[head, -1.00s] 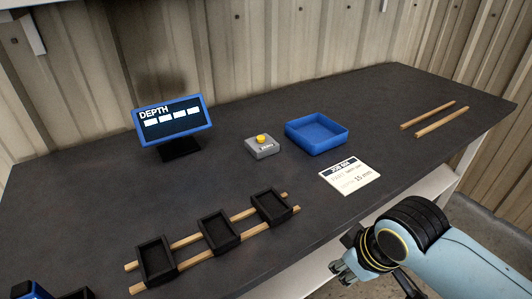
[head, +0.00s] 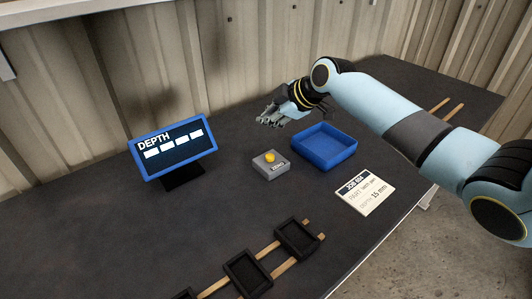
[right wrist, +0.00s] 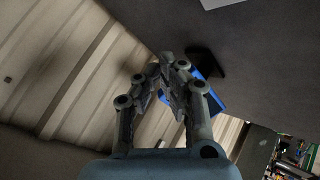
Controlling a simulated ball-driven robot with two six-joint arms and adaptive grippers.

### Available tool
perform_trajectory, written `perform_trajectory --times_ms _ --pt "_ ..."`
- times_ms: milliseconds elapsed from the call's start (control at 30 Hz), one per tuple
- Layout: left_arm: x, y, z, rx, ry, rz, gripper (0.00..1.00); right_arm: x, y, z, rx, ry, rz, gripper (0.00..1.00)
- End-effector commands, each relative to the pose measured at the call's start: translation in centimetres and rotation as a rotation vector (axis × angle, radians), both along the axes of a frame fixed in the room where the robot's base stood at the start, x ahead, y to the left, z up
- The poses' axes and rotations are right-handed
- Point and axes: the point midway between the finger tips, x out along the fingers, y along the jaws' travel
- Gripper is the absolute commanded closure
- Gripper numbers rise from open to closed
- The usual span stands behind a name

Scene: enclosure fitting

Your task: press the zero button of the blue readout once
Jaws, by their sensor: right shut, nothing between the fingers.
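The blue-framed readout (head: 174,144) stands on a black foot on the dark bench, showing "DEPTH" over several white blocks. A small grey box (head: 268,168) to its right carries a yellow round button (head: 270,157) and a label that seems to read "ZERO". My right gripper (head: 269,122) is shut and empty, above the bench behind the button box and apart from it. In the right wrist view its fingers (right wrist: 167,62) are together, and the blue readout (right wrist: 210,92) shows partly hidden behind them. My left gripper is in neither current view.
A blue tray (head: 324,150) sits right of the button box, below my right forearm. A job card (head: 365,195) lies in front of it. Black open boxes (head: 247,273) rest on wooden rails at the front. Two wooden sticks (head: 446,108) lie far right. A corrugated wall closes the back.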

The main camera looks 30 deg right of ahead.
Motion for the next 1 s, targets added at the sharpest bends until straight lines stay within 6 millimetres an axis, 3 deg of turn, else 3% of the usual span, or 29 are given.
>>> perform_trajectory --times_ms 167,467,1000 --pt "-0.6 0.0 -0.1 0.000 0.010 0.001 0.60 0.0 0.0 0.0 0.001 0.000 -0.001 1.00" --pt "-0.1 0.0 -1.0 0.000 0.001 0.000 0.60 -0.1 0.1 -1.2 0.001 0.002 -0.001 1.00" --pt "0.2 -0.1 -6.8 -0.001 -0.003 0.000 0.60 -0.1 0.1 -8.2 0.002 0.003 -0.002 1.00"
